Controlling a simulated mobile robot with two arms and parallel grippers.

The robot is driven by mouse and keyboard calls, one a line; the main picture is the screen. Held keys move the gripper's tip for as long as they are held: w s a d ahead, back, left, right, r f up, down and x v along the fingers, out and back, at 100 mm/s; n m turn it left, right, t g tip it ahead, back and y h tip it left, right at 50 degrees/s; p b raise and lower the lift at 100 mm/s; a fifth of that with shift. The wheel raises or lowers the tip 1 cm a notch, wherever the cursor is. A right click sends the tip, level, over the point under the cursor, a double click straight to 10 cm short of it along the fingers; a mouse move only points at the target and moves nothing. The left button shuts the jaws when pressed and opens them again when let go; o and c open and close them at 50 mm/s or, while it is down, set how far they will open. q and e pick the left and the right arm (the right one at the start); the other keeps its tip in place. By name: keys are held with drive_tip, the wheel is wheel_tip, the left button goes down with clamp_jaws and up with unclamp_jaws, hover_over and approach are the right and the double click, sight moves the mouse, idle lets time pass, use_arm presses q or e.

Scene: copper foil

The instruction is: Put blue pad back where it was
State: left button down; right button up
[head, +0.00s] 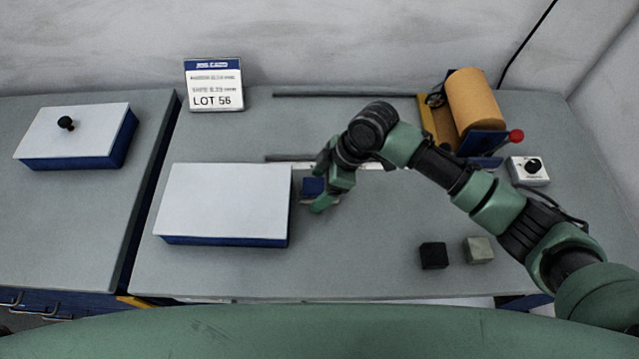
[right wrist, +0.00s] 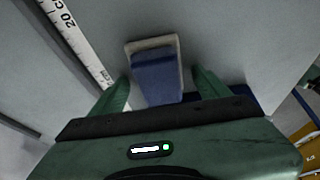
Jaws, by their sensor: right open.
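The blue pad (head: 312,187) is a small blue block on the table, just right of the large white-topped blue box. In the right wrist view the blue pad (right wrist: 155,75) has a pale, beige edge around its far end. My right gripper (head: 321,190) is low over the table at the pad and partly hides it in the head view. In the right wrist view my right gripper (right wrist: 162,90) is open, with one finger on each side of the pad. I cannot tell whether the fingers touch it. My left gripper is not in view.
The large white-topped box (head: 225,200) stands close left of the right gripper. A ruler (right wrist: 75,40) lies behind the pad. A black cube (head: 433,255) and a grey cube (head: 479,250) sit front right. A copper-coloured roll (head: 475,100) stands back right. The front middle is clear.

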drive_tip(key=b+v, duration=0.1)
drive_tip(key=v, duration=1.1)
drive_tip(key=shift+r+b, duration=0.15)
drive_tip(key=shift+b, duration=0.15)
drive_tip(key=shift+r, duration=0.1)
